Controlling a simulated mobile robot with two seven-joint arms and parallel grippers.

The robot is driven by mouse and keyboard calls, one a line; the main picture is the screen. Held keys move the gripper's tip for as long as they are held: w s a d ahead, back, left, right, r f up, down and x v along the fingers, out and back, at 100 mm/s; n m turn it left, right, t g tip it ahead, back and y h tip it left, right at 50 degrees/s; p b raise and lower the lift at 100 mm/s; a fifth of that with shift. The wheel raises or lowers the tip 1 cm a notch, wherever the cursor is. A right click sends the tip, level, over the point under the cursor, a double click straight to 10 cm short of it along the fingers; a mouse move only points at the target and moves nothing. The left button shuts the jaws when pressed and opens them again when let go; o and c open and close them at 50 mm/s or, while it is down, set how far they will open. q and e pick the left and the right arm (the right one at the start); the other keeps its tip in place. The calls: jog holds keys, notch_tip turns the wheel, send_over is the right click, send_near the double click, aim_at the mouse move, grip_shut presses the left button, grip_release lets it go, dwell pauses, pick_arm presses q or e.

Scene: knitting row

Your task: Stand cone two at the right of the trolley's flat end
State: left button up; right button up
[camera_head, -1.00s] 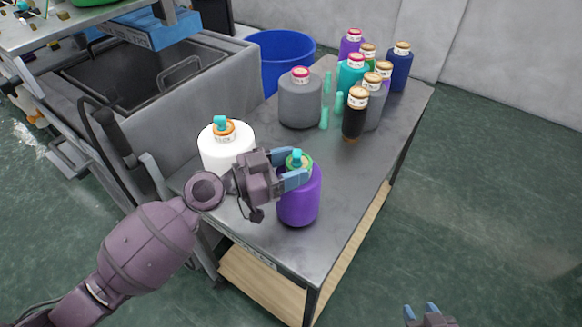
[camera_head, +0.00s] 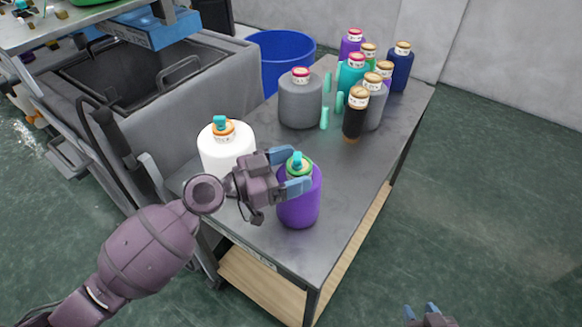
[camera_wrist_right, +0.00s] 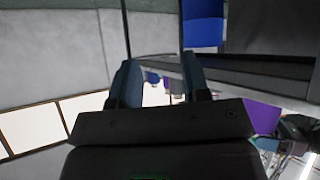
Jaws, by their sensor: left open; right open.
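A purple cone (camera_head: 299,207) with a green top and a teal tip stands upright near the front end of the trolley's grey top (camera_head: 345,185). A white cone (camera_head: 229,158) with an orange and teal top stands to its left. I cannot read which one is cone two. My left gripper (camera_head: 294,170) is open, its blue fingers spread around the purple cone's top; I cannot tell whether they touch it. My right gripper (camera_head: 421,311) is open and empty at the bottom edge of the head view, away from the trolley. Its fingers also show in the right wrist view (camera_wrist_right: 160,85).
A large grey cone (camera_head: 300,103), a black cone (camera_head: 355,115) and several coloured cones stand at the trolley's far end, with small teal pieces (camera_head: 324,118) between them. A blue bin (camera_head: 281,58) stands behind. The top right of the purple cone is clear.

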pick_arm(q)
jog(key=shift+a+r, duration=0.1)
jog(key=shift+r, duration=0.1)
jog(key=v, duration=0.3)
jog(key=b+v, duration=0.1)
jog(key=shift+s+a+f, duration=0.1)
jog(key=shift+a+f, duration=0.15)
jog(key=shift+f, duration=0.1)
jog(key=b+v, duration=0.2)
jog(key=v, duration=0.5)
jog(key=shift+a+r, duration=0.2)
jog(key=shift+r, duration=0.1)
pick_arm(e)
jog(key=shift+w+a+f, duration=0.1)
jog(key=shift+w+f, duration=0.05)
jog(key=shift+f, duration=0.95)
pick_arm(q)
jog(key=s+a+f+n+t+y, duration=0.1)
jog(key=s+a+f+n+y, duration=0.3)
jog(key=f, duration=0.4)
jog(key=s+a+f+n+t+y, duration=0.1)
jog(key=s+a+f+n+y, duration=0.3)
jog(key=f, duration=0.5)
jog(key=s+a+f+n+t+y, duration=0.1)
jog(key=s+a+f+n+y, duration=0.3)
jog(key=s+a+f+y, duration=0.3)
jog(key=shift+s+f+t+y, duration=0.3)
jog(key=shift+s+f+y, duration=0.25)
jog(key=shift+f+y, duration=0.25)
jog(key=shift+a, duration=0.1)
